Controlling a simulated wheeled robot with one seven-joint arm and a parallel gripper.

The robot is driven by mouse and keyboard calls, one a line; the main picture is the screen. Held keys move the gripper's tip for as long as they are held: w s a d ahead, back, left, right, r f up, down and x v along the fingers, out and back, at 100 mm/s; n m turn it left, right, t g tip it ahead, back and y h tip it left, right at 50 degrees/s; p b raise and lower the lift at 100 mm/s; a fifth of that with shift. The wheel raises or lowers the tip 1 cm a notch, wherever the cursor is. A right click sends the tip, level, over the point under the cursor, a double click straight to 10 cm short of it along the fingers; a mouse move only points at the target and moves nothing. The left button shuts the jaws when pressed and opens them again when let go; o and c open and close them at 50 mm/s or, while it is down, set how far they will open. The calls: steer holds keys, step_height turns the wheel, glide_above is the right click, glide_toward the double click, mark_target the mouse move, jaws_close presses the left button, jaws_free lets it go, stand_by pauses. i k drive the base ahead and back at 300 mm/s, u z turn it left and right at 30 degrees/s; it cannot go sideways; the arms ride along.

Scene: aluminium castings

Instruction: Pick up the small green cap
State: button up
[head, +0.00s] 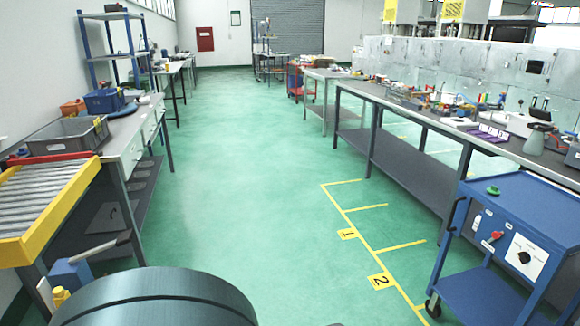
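My gripper is not in view. A dark rounded shape at the bottom left is part of my own body.
A long workbench (420,118) crowded with parts runs along the right behind the cart. A left bench (118,138) holds a grey crate (70,137); a yellow-framed roller conveyor (45,195) stands nearer. The green floor (240,175) between is clear, with yellow markings.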

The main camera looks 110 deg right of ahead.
mark_target(494, 190)
steer(key=z, duration=1.2)
steer(key=k, duration=0.1)
steer(key=z, duration=3)
steer(key=i, duration=3.4)
